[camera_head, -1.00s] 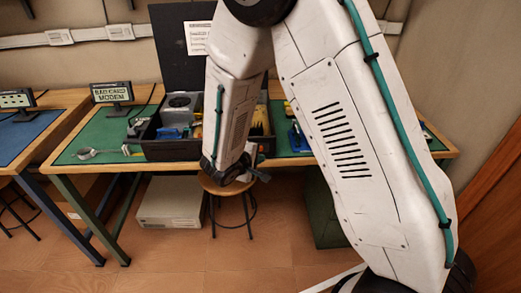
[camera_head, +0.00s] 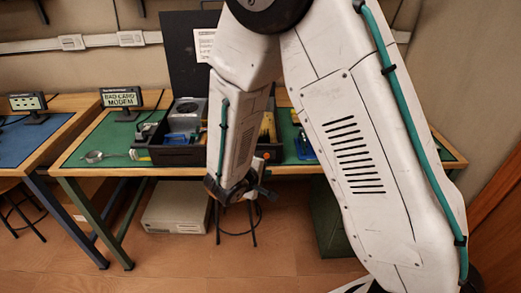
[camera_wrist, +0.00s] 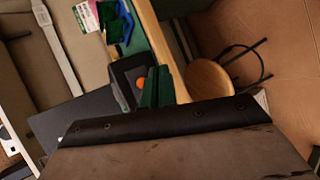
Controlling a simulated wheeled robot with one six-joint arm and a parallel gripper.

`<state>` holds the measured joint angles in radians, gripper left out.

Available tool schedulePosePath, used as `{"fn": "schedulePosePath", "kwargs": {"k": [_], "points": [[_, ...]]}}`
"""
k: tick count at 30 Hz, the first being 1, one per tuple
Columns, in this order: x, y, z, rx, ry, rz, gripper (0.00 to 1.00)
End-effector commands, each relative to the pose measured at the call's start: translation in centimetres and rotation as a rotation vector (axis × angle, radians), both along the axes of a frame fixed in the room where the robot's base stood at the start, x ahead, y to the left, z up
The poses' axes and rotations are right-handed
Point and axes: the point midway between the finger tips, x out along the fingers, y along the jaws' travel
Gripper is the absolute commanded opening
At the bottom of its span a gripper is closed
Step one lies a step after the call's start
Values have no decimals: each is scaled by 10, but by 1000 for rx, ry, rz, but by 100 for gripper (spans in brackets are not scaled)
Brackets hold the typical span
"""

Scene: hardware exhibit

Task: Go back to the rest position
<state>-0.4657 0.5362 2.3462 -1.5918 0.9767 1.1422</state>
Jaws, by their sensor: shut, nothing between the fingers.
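My gripper (camera_wrist: 157,84) shows in the wrist view as two dark green fingers lying side by side, shut with nothing between them. They stand out past the dark wrist edge, over the view of an open black case and the bench edge. In the head view my white arm hangs down in front of the bench, and its dark wrist end (camera_head: 236,187) is below the bench top, in front of the stool. The fingers themselves are not clear in the head view.
A green-matted bench (camera_head: 88,148) carries the open black case (camera_head: 180,156), a small sign display (camera_head: 121,98) and a spoon-like tool (camera_head: 95,156). A stool (camera_wrist: 210,80) stands close by the bench. A pale box (camera_head: 176,208) sits on the floor beneath. A blue-matted bench (camera_head: 40,140) is at left.

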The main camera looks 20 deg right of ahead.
Motion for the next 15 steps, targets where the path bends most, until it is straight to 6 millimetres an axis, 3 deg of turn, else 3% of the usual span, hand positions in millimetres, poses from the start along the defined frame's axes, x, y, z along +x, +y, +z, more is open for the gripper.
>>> {"fn": "schedulePosePath", "kwargs": {"k": [8, 12, 15], "points": [[-2, -2, 1, -42, 48, 24, 0], [-29, -18, 1, -110, 179, -35, 0], [-53, -31, 19, -118, 256, -119, 0]]}}
